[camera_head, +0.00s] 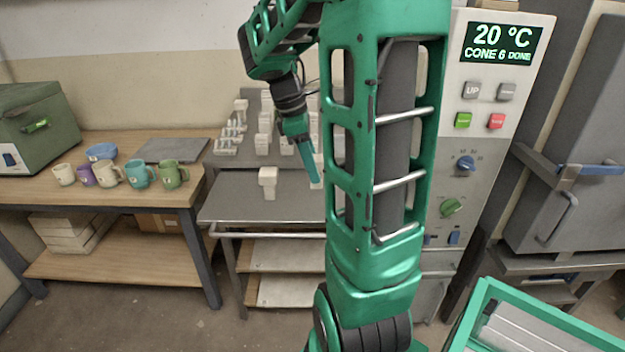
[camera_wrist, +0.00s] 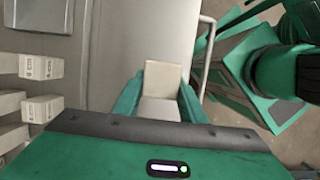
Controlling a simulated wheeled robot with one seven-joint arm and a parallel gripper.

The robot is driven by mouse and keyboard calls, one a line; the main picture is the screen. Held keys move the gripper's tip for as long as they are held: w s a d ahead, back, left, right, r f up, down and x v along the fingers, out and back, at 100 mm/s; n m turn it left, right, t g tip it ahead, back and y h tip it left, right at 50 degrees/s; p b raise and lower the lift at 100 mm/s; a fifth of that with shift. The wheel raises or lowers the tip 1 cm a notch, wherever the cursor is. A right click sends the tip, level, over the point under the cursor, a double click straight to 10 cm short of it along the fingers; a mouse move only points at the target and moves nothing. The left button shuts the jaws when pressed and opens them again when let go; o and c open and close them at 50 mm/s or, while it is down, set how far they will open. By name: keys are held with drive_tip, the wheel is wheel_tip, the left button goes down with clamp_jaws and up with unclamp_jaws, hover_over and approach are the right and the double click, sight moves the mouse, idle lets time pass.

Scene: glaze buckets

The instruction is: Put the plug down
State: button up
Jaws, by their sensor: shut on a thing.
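My gripper (camera_wrist: 160,100) is shut on the plug (camera_wrist: 161,78), a cream-white block with a square top, seen between the two green fingers in the wrist view. In the head view my gripper (camera_head: 312,172) points down over the steel cart top (camera_head: 235,205). Only a small pale part shows by its fingertips there, partly hidden by my arm. I cannot tell whether the plug's lower end touches the cart top.
A white T-shaped block (camera_head: 268,180) stands on the cart top, left of my gripper. Several white blocks (camera_head: 264,135) stand behind it. A wooden table (camera_head: 110,193) with mugs is at left; the kiln panel (camera_head: 492,120) is at right. Bare steel lies around the T-shaped block.

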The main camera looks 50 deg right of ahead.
drive_tip(key=shift+w+d+f, duration=0.1)
drive_tip(key=shift+d+f, duration=0.4)
drive_tip(key=shift+f, duration=0.45)
drive_tip(key=shift+w+d+f, duration=0.1)
drive_tip(key=shift+d+f, duration=0.35)
drive_tip(key=shift+f, duration=0.55)
drive_tip(key=shift+w+d+f, duration=0.1)
drive_tip(key=shift+d+f, duration=0.4)
drive_tip(key=shift+f, duration=0.45)
drive_tip(key=shift+c, duration=0.5)
drive_tip(key=o, duration=1.2)
